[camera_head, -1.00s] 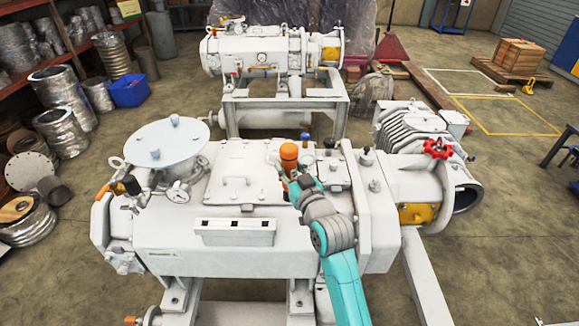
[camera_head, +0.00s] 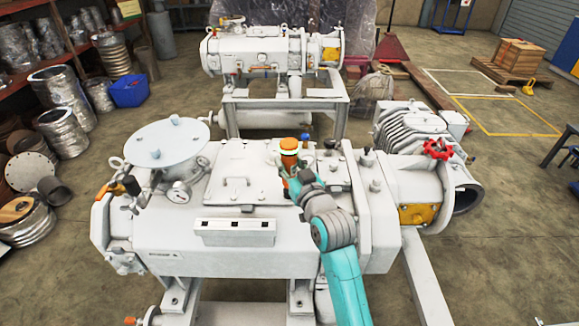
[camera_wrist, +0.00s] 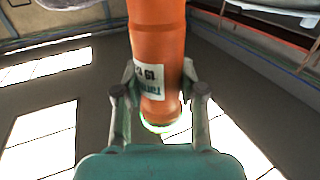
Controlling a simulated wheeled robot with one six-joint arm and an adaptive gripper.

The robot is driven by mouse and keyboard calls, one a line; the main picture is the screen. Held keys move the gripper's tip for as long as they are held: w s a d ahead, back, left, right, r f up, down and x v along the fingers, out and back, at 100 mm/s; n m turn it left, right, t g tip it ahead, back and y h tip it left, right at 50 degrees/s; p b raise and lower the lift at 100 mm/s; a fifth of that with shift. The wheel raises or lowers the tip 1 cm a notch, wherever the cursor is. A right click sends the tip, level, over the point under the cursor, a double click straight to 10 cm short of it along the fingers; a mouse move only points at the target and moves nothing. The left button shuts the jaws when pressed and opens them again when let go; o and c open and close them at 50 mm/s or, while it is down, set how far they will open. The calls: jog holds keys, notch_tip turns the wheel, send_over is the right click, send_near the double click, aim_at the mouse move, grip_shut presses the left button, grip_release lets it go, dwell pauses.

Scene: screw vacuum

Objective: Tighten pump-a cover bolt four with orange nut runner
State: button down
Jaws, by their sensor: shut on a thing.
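The orange nut runner (camera_head: 289,163) stands upright over the near white pump, at the right side of its square cover plate (camera_head: 229,188). A pale ring shows near its top. My gripper (camera_head: 292,182) is shut on the nut runner from the near right side. In the wrist view the orange body (camera_wrist: 158,40) with a white label sits between the two fingers of my gripper (camera_wrist: 160,92), and a pale green-white ring glows at its end. The runner's lower tip and the bolt under it are hidden, so I cannot tell whether they touch.
A round grey lid (camera_head: 167,145) and a gauge (camera_head: 179,192) stand left on the pump. A white box (camera_head: 235,232) is on its front. A red valve wheel (camera_head: 437,149) is at right. A second pump (camera_head: 262,55) stands behind. Floor at right is largely open.

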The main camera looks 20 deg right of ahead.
aim_at(293, 158)
jog(key=shift+r, duration=1.7)
